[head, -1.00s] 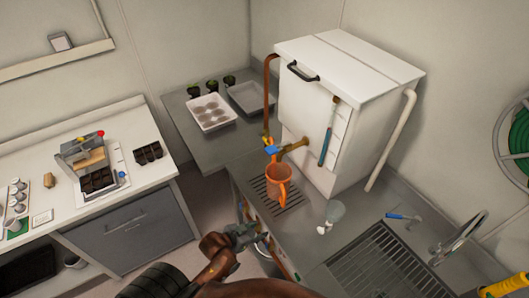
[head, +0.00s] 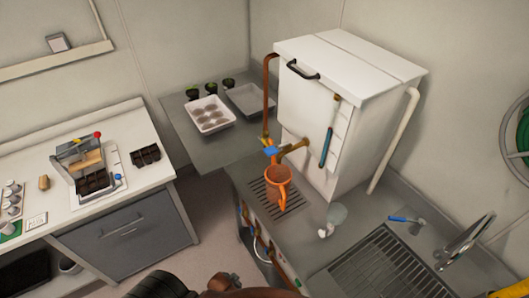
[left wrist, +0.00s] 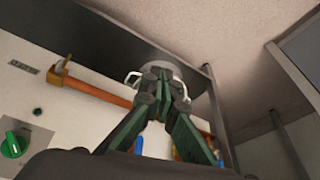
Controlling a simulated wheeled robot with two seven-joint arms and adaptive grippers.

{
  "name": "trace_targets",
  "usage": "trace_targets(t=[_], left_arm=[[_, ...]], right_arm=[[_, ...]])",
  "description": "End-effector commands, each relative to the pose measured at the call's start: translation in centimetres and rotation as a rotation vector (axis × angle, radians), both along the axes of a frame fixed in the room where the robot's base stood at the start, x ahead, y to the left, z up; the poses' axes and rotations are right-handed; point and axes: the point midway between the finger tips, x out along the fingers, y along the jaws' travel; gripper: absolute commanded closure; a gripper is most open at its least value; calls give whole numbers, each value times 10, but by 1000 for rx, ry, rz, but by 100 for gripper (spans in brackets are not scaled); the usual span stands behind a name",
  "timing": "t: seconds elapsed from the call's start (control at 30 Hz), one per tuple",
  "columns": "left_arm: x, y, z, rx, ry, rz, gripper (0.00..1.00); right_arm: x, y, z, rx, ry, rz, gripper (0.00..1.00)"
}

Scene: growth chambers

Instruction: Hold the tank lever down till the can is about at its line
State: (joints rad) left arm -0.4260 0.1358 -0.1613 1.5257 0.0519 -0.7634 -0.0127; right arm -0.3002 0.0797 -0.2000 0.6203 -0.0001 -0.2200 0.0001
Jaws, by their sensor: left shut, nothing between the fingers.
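The white tank (head: 310,110) stands on the grey counter, with a brass spout and a blue lever (head: 270,150) low on its left side. The orange can (head: 278,186) stands upright on the drain grate below the spout; no line can be made out on it. My left gripper (left wrist: 163,72) is shut and empty in the left wrist view, apart from lever and can. It points past the panel with a copper pipe (left wrist: 100,91) and green knob (left wrist: 13,145). In the head view only a piece of my left arm shows at the bottom edge. My right gripper is not in view.
A sight tube (head: 327,147) runs down the tank front. Trays and small pots sit on the side table (head: 185,135). The left bench (head: 60,215) holds a seeding press.

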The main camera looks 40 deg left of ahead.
Motion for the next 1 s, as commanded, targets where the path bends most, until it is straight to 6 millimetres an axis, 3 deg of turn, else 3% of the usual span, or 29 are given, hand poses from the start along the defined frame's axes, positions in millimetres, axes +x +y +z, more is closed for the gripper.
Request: trace_targets(t=[0.03, 0.2, 0.3, 0.4, 0.5, 0.63, 0.93, 1.0], left_arm=[[-21, -1, -38, 1, 36, -1, 100], [-93, -5, -129, 7, 120, -14, 100], [-137, -7, -167, 9, 163, -25, 100], [-176, -8, -192, 11, 199, -35, 100], [-203, -10, -206, 11, 222, -44, 100], [-222, -10, -213, 11, 238, -50, 100], [-226, -10, -214, 12, 241, -51, 100], [-226, -10, -214, 12, 241, -51, 100]], right_arm=[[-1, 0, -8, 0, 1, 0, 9], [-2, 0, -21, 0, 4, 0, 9], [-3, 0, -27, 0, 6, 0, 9], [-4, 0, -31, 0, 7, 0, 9], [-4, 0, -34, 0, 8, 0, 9], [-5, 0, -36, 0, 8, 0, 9], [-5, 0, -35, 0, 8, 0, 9], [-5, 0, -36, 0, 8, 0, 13]])
